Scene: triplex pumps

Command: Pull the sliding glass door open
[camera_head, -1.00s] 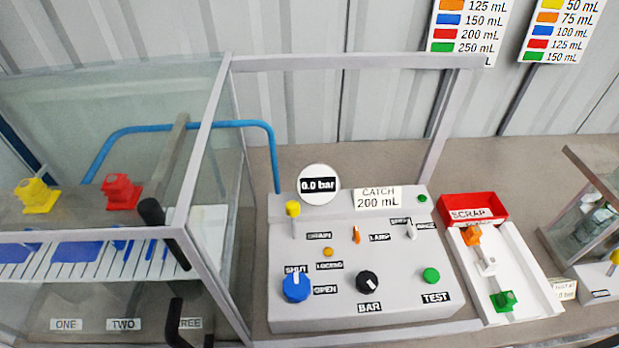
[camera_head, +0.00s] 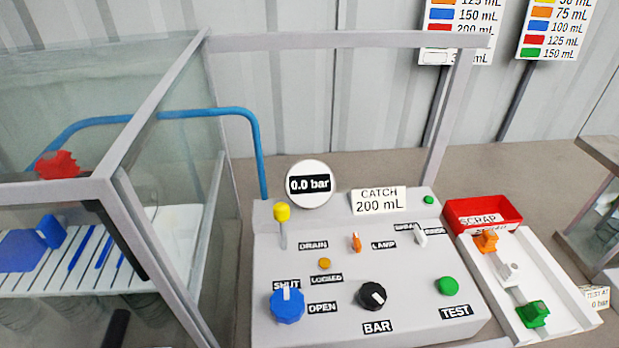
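A glass case with a grey frame (camera_head: 155,103) fills the left of the head view. Its clear panes (camera_head: 60,110) make it hard to tell which pane is the sliding door. A black bar that looks like a handle (camera_head: 132,245) shows beside the near frame post and is partly hidden by it. A second black bar (camera_head: 116,328) shows at the bottom edge, cut off by the picture. A red part (camera_head: 58,164) and blue parts (camera_head: 50,231) show through the glass. Neither of my grippers is in view.
A grey control panel (camera_head: 345,275) with knobs and a 0.0 bar gauge (camera_head: 309,185) stands right of the case. A white tray (camera_head: 560,285) and red scrap bin (camera_head: 460,212) lie further right. A blue pipe (camera_head: 258,160) rises behind the panel.

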